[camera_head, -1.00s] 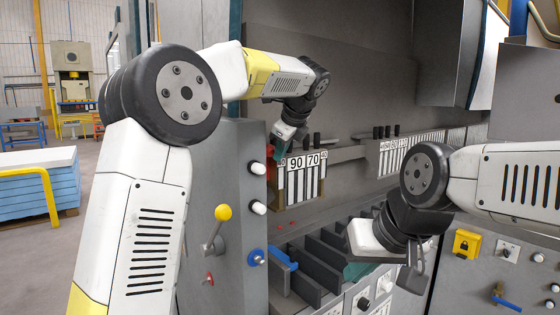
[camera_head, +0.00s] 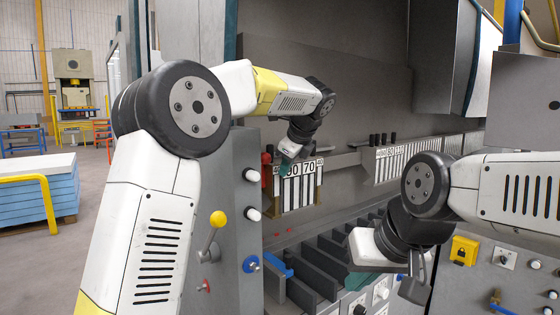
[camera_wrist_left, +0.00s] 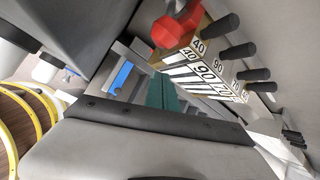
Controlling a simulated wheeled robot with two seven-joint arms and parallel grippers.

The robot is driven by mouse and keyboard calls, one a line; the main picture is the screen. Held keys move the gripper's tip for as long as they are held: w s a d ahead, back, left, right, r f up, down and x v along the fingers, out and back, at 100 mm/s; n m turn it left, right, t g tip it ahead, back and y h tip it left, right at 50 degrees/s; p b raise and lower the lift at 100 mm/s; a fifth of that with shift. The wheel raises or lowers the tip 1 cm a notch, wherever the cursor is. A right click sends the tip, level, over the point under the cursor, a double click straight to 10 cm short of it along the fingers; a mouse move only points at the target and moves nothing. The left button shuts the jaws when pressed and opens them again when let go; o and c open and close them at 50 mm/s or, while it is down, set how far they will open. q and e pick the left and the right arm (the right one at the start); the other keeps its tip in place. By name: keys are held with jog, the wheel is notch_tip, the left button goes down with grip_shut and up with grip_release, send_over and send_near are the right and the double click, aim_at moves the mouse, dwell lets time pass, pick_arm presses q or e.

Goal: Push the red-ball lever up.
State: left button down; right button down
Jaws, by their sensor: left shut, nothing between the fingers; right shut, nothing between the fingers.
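The red-ball lever (camera_head: 267,158) shows as a small red piece at the left end of the numbered scale, in the machine's recess. In the left wrist view its red knob (camera_wrist_left: 178,27) is at the top, above the scale. My left gripper (camera_head: 286,163) is just right of the red piece, in front of the "90" label; I cannot tell whether it touches. Its shut teal fingers (camera_wrist_left: 163,92) show in the wrist view, empty, below and left of the red knob. My right gripper (camera_head: 357,281) is low over the slotted trays, shut, mostly hidden by its own wrist.
The scale plate (camera_head: 300,190) has several black pegs above it. A yellow-ball lever (camera_head: 217,219) and white knobs (camera_head: 252,175) are on the grey side panel, left of the recess. Dark slotted trays (camera_head: 325,262) lie below. The recess above the scale is open.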

pick_arm(q)
jog(key=v, duration=1)
jog(key=shift+w+a+r, duration=0.15)
jog(key=shift+w+r, duration=0.1)
